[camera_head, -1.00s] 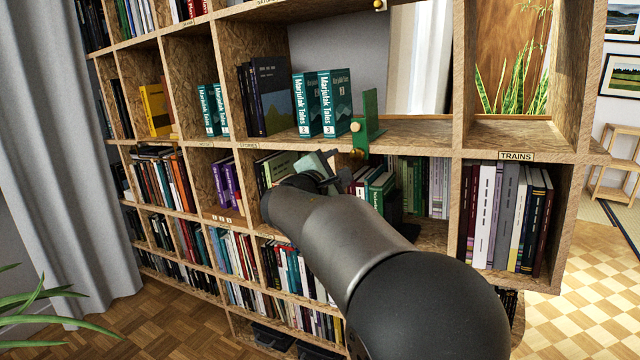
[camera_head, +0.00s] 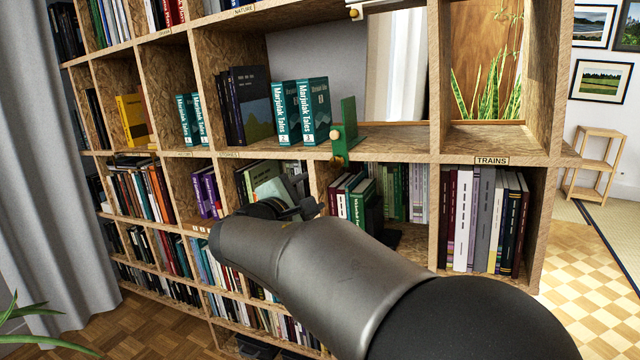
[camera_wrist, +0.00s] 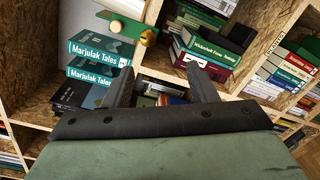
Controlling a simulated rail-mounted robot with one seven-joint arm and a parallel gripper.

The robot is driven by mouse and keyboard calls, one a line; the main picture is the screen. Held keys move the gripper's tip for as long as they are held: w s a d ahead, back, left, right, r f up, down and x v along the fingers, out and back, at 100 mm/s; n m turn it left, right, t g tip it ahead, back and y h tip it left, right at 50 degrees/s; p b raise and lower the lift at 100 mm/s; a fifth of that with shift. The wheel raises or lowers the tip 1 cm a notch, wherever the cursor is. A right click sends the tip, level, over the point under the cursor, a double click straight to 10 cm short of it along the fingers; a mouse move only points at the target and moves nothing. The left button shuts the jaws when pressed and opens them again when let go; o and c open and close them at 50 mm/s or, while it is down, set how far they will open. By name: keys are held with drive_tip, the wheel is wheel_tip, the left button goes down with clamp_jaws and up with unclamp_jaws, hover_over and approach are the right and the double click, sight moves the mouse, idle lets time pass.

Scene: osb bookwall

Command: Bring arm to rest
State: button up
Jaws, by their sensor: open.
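My gripper (camera_head: 308,205) is in front of the bookwall, below the shelf with the teal Marjulak Tales books (camera_head: 300,112). Its jaws are open in the wrist view (camera_wrist: 162,82), with nothing between the fingers. The two fingers point towards the shelves, and book spines show beyond them. In the head view my arm hides part of the lower compartments.
Books fill the TRAINS compartment (camera_head: 490,161) at right. A grey curtain (camera_head: 45,150) hangs at left. Checkered floor (camera_head: 585,270) lies open at right.

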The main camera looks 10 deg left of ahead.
drive_tip(key=s+d+f+m+g+p, duration=0.1)
drive_tip(key=s+d+m+g+p, duration=0.2)
drive_tip(key=d, duration=0.4)
drive_tip(key=s+d+f+m+g+h+p, duration=0.1)
drive_tip(key=s+d+f+m+g+p, duration=0.15)
drive_tip(key=d, duration=0.45)
drive_tip(key=s+d+f+m+g+p, duration=0.1)
drive_tip(key=s+d+m+g+p, duration=0.2)
drive_tip(key=d, duration=0.4)
drive_tip(key=s+d+f+m+g+y+p, duration=0.1)
drive_tip(key=s+m, duration=0.5)
drive_tip(key=s, duration=0.6)
drive_tip(key=s+d+f+m+g+y+p, duration=0.2)
drive_tip(key=s+m+g+y+p, duration=0.3)
drive_tip(key=s, duration=0.6)
drive_tip(key=shift+s+d+f+m+g+y+p, duration=0.35)
drive_tip(key=shift+d+g+y+p, duration=0.35)
drive_tip(key=shift+p, duration=0.45)
